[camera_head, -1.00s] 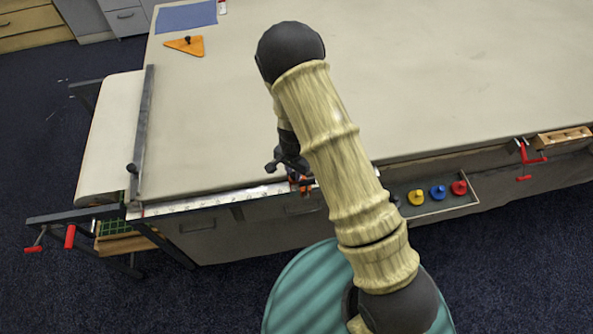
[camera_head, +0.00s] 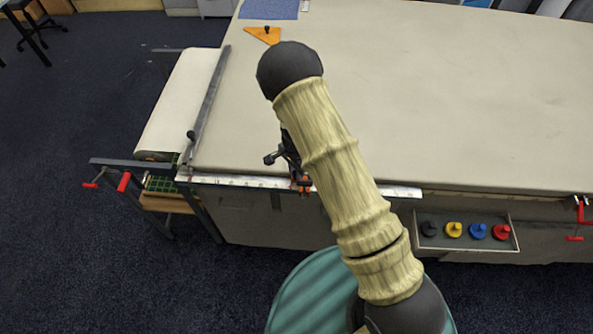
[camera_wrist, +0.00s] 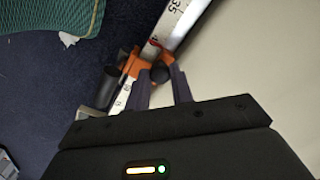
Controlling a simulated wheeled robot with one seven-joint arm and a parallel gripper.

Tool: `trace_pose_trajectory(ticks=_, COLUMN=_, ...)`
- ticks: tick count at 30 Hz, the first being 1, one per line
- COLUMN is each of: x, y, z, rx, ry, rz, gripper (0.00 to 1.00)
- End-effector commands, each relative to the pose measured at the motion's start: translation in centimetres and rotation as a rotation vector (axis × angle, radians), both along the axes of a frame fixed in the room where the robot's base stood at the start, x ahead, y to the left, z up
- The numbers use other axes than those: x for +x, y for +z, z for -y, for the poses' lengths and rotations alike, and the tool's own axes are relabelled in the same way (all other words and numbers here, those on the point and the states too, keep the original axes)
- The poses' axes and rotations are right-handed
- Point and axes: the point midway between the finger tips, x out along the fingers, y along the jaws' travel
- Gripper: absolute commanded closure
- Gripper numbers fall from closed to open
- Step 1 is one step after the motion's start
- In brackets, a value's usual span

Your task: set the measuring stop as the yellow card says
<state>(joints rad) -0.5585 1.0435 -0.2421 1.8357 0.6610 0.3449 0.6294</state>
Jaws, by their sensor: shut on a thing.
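The measuring stop (camera_head: 303,190) is a small orange and dark piece on the pale ruler (camera_head: 240,182) along the table's near edge. My gripper (camera_head: 297,180) is at the stop, partly covered by my arm. In the wrist view my two dark fingers (camera_wrist: 162,82) are shut on the orange stop (camera_wrist: 133,66), with the printed ruler (camera_wrist: 178,20) running through it. A "35" is readable farther along the ruler; the mark under the stop is too small to tell. I cannot make out a yellow card in either view.
An open drawer (camera_head: 428,245) with black, yellow, blue and red knobbed pieces hangs under the edge at right. An orange triangle (camera_head: 262,35) and blue sheet (camera_head: 268,9) lie at the back. A dark bar (camera_head: 208,105) crosses the left end. The middle cloth is clear.

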Motion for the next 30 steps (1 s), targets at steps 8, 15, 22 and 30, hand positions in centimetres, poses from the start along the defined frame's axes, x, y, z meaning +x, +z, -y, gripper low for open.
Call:
trace_pose_trajectory(ticks=8, x=0.1, y=0.1, z=0.0, rx=0.001, ry=-0.002, rz=0.004, gripper=0.71)
trace_pose_trajectory(ticks=15, x=0.1, y=0.0, z=0.0, rx=0.001, ry=0.001, rz=0.002, gripper=0.55)
trace_pose_trajectory(ticks=22, x=0.0, y=0.4, z=0.0, rx=0.001, ry=0.001, rz=0.002, gripper=0.55)
trace_pose_trajectory(ticks=30, x=0.1, y=3.6, z=-0.1, rx=0.002, ry=0.003, rz=0.006, gripper=0.55)
